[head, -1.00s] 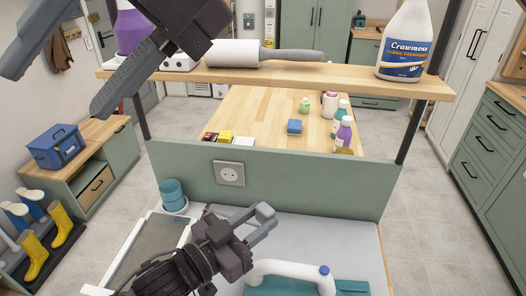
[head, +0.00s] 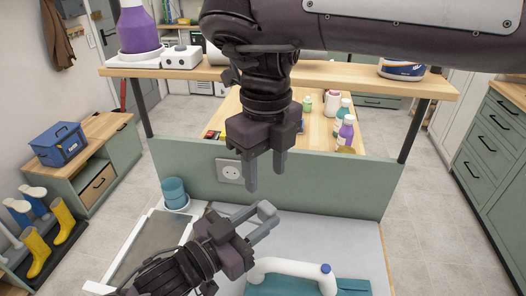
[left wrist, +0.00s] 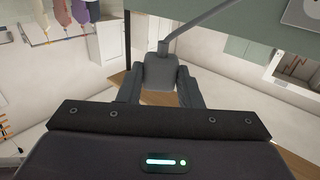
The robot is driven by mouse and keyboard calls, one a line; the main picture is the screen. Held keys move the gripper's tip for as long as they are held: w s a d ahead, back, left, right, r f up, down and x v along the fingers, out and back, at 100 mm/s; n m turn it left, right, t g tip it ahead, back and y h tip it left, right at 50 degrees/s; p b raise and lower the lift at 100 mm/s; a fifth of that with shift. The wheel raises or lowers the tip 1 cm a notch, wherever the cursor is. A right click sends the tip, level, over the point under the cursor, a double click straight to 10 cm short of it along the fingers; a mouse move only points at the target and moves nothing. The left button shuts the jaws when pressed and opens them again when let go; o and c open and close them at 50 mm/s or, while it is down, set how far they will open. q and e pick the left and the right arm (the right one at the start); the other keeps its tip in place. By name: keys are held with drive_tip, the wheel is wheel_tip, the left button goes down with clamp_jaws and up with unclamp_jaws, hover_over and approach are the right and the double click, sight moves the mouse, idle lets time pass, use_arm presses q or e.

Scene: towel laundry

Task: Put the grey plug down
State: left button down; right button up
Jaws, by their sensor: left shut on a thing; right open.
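The grey plug (left wrist: 160,72) shows in the left wrist view between the two fingers of my left gripper, with a grey cord running up and right from it. My left gripper (head: 262,222) is shut on the plug, low over the grey worktop in the head view; I cannot clearly make out the plug there. My right gripper (head: 265,180) hangs fingers down, open and empty, above the left one and before the green panel.
A wooden shelf (head: 345,76) crosses above; bottles (head: 345,132) stand behind the panel. The worktop's right part is clear.

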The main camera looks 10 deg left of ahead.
sight(266, 206)
use_arm(q)
drive_tip(key=shift+s+d+r, duration=0.1)
drive_tip(key=shift+d+r, duration=0.1)
drive_tip(key=shift+d, duration=0.05)
use_arm(e)
wheel_tip(266, 206, down, 9)
drive_tip(key=shift+r, duration=0.1)
drive_tip(key=shift+c, duration=0.2)
clamp_jaws()
use_arm(q)
drive_tip(key=c, duration=0.9)
unclamp_jaws()
drive_tip(key=shift+c, duration=0.2)
use_arm(e)
drive_tip(key=shift+s+d, duration=0.1)
use_arm(q)
drive_tip(key=shift+a+f, duration=0.1)
drive_tip(key=shift+a, duration=0.05)
